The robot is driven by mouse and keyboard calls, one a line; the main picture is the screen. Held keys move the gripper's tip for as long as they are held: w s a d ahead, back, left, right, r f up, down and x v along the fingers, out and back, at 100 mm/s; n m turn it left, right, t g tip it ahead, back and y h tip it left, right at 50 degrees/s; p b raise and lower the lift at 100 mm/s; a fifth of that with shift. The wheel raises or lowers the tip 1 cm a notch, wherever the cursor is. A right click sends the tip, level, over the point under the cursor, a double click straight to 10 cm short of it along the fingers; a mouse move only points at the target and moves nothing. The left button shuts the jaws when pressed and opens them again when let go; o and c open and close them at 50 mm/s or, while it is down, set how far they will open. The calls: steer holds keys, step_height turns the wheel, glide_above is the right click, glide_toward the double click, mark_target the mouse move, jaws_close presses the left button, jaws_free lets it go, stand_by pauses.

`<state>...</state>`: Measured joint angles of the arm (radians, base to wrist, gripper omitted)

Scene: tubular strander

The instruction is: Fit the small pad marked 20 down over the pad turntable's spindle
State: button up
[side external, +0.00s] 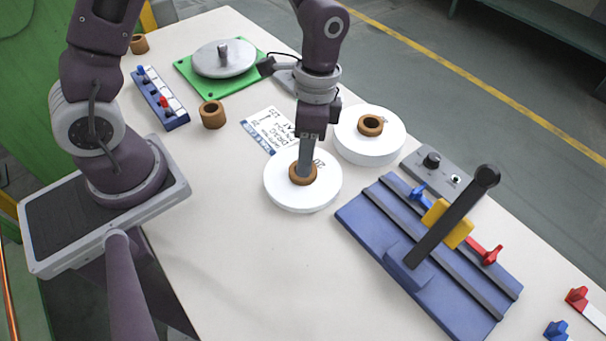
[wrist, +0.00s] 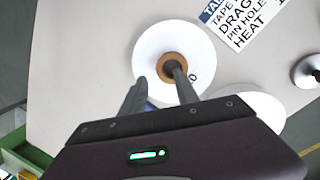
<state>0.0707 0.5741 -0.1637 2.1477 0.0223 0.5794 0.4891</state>
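The small pad marked 20 (side external: 287,197) is a white disc with a brown ring hub (side external: 303,174), lying flat on the table. It also shows in the wrist view (wrist: 150,45), where part of its number is visible. My gripper (side external: 305,170) points down at the hub; in the wrist view (wrist: 157,73) its fingers are apart. One fingertip is over the hub's hole and the other is outside the ring, with a visible gap. I cannot tell how deep they reach. The pad turntable (side external: 213,69) is a grey disc on a green base, with a short bare spindle (side external: 223,52).
A second white pad (side external: 370,147) with a brown hub lies just right. A printed card (side external: 262,127) and a loose brown ring (side external: 212,115) lie between pad and turntable. A blue fixture with a black lever (side external: 450,225) stands at right. The front table area is clear.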

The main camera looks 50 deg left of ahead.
steer(key=f, duration=0.4)
steer(key=shift+s+d+f, duration=0.2)
steer(key=shift+s+f, duration=0.15)
steer(key=shift+f, duration=0.05)
jaws_close()
steer(key=shift+r, duration=0.15)
step_height(320, 180, up, 10)
steer(key=w, duration=0.1)
steer(key=w+a+n, duration=0.2)
steer(key=w+a, duration=0.7)
steer(key=a, duration=0.3)
steer(key=s+a+n, duration=0.1)
steer(key=a, duration=1.5)
steer(key=s+a+r+n+t, duration=0.1)
steer(key=a+n, duration=0.1)
steer(key=a, duration=1.5)
steer(key=shift+r+y, duration=0.25)
steer(key=shift+y, duration=0.05)
